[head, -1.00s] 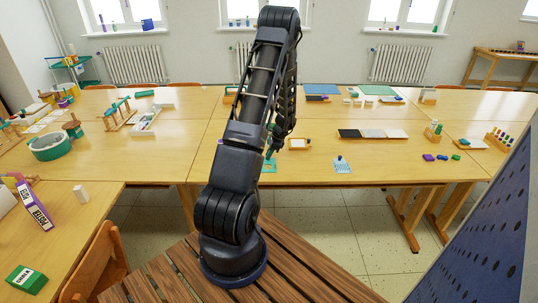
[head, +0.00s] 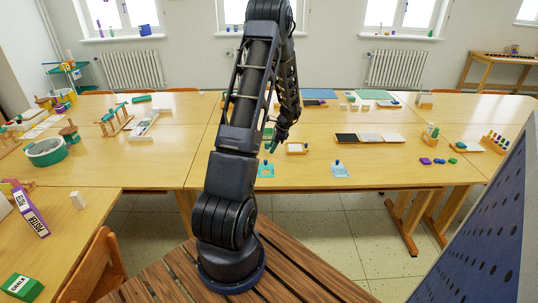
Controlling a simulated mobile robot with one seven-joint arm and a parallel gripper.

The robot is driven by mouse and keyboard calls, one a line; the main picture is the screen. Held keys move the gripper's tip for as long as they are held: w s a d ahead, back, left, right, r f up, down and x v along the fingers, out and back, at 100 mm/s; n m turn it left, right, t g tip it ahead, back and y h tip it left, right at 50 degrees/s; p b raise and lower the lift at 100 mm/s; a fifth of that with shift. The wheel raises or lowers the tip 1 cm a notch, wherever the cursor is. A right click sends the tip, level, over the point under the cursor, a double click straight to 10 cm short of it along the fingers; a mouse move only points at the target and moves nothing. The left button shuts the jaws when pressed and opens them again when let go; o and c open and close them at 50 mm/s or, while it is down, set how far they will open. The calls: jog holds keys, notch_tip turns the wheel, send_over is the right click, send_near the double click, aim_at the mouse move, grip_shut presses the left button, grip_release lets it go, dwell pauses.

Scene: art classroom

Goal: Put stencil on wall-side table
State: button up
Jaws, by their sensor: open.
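Two small flat pieces that look like stencils lie near the front edge of the middle table (head: 300,178): a teal one (head: 265,173) and a light-blue patterned one (head: 341,173). Each has a dark blue knob. I cannot tell which is the task's stencil. My gripper (head: 270,148) points down over the table, open and empty, just above and behind the teal piece in the picture. Its fingers are small and partly merge with the arm. A narrow wooden table (head: 497,60) stands against the back wall at the far right.
Behind the pieces are a small framed tray (head: 297,149) and a row of dark and pale panels (head: 370,138). Coloured blocks (head: 440,161) lie to the right. A blue perforated panel (head: 485,230) fills the right foreground. A chair (head: 100,265) stands front left.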

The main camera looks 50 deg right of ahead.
jog(key=shift+v, duration=1.9)
jog(key=w+a+r+n+h, duration=0.1)
jog(key=w+a+r+n, duration=0.4)
jog(key=a+r, duration=0.5)
jog(key=w+a+r+n, duration=0.4)
jog(key=w+a+r, duration=0.1)
jog(key=a+r, duration=0.5)
jog(key=s+a+r+n, duration=0.1)
jog(key=a+r+n, duration=0.15)
jog(key=a, duration=0.35)
jog(key=s+a+r+n+h, duration=0.1)
jog(key=a+r+n, duration=0.15)
jog(key=a, duration=0.35)
jog(key=s+a+r+n, duration=0.1)
jog(key=a+r+n, duration=0.15)
jog(key=a, duration=0.35)
jog(key=s+a+r+n, duration=0.2)
jog(key=s+a+n, duration=0.3)
jog(key=s+a, duration=0.2)
jog(key=s+a+r+n+t+h, duration=0.1)
jog(key=s+a+r+n, duration=0.2)
jog(key=s+a+n, duration=0.2)
jog(key=s+a, duration=0.3)
jog(key=a, duration=0.1)
jog(key=shift+s+a, duration=0.15)
jog(key=shift+s, duration=0.1)
jog(key=shift+r+n, duration=0.15)
jog(key=shift+n, duration=0.1)
